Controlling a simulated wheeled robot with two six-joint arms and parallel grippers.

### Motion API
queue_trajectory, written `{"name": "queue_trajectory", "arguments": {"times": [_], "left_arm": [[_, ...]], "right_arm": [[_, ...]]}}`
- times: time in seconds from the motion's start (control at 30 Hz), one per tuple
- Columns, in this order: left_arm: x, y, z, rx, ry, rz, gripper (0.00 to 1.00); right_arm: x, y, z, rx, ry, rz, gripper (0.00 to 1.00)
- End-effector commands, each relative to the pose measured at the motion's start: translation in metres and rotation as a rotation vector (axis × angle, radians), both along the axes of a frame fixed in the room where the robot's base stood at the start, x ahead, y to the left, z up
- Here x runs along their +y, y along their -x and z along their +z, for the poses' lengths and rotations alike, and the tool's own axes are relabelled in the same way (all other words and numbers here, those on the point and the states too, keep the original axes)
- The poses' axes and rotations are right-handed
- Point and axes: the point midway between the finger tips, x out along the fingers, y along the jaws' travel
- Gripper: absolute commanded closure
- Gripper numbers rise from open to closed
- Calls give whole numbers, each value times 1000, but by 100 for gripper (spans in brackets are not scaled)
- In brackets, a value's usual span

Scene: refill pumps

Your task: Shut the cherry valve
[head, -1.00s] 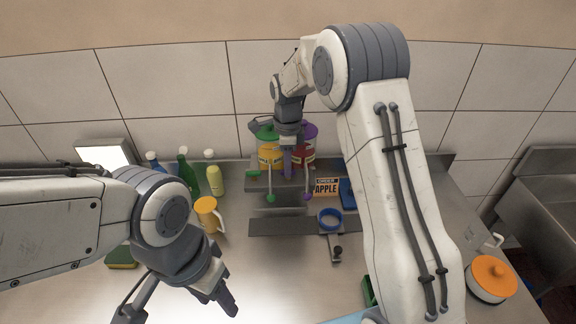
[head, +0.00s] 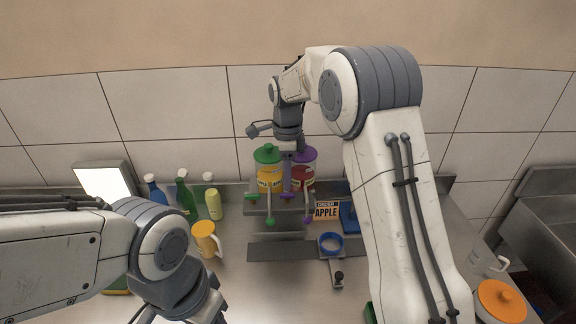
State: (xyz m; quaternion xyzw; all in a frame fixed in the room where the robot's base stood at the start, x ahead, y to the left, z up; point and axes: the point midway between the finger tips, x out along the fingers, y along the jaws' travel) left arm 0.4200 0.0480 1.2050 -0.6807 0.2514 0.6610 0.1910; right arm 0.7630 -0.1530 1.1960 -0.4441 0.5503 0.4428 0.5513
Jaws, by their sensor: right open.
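The red dispenser (head: 304,178) with a purple lid stands on the rack at the back. I take it to be the cherry one, though its label is too small to read. Its purple-tipped valve lever (head: 308,206) hangs at its front. The yellow dispenser (head: 268,180) with a green lid stands beside it on the left. My right gripper (head: 287,184) is open and points down in front of the gap between the two dispensers, hiding part of them. Whether it touches a lever I cannot tell. My left gripper is mostly below the bottom edge, its fingertips hidden.
A yellow mug (head: 206,239) and several bottles stand at left. An orange-lidded pot (head: 501,301) is at lower right.

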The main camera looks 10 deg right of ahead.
Motion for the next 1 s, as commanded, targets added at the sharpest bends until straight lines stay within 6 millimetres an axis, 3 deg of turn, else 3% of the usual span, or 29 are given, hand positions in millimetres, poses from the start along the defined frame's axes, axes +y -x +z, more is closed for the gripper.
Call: {"name": "queue_trajectory", "arguments": {"times": [0.2, 0.33, 0.77, 0.87, 1.0], "left_arm": [[0, 0, -11, 0, 0, 2, 50], [0, 0, -12, 0, 0, 2, 50], [0, 0, -13, 0, 0, 2, 50], [0, 0, -16, 0, 0, 2, 50], [0, 0, -26, 0, 0, 2, 50]], "right_arm": [[-1, -1, 40, -3, 1, -1, 54], [-1, 0, 54, -2, 0, -1, 54], [1, 2, 59, 0, 0, 11, 54], [15, 14, 58, -2, -3, 115, 54], [59, 61, 51, -11, -17, 494, 54]]}}
